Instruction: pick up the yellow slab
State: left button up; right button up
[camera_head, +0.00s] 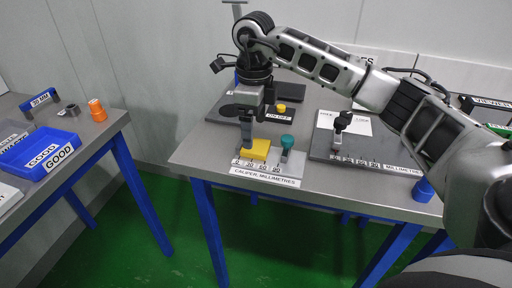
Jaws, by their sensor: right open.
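The yellow slab (257,150) lies on the caliper (268,172), a grey plate with a numbered strip labelled "CALIPER, MILLIMETRES". A teal knob (287,142) stands on the caliper just right of the slab. My right gripper (247,145) points down at the slab's left part, with its fingers at or just above it. The jaws are open; I cannot tell whether a finger touches the slab. My left gripper does not show.
A dark panel with a small yellow button (281,108) lies behind the caliper. Another dark scale plate (360,151) with a lever is to the right, near a blue cylinder (423,190). A left table holds a blue "GOOD" tray (72,141) and an orange part (97,110).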

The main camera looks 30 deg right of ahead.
aim_at(256, 145)
jog(key=f, duration=0.5)
jog(key=shift+d, duration=0.25)
jog(key=c, duration=1.2)
jog(key=shift+o, duration=0.2)
jog(key=shift+r, duration=0.1)
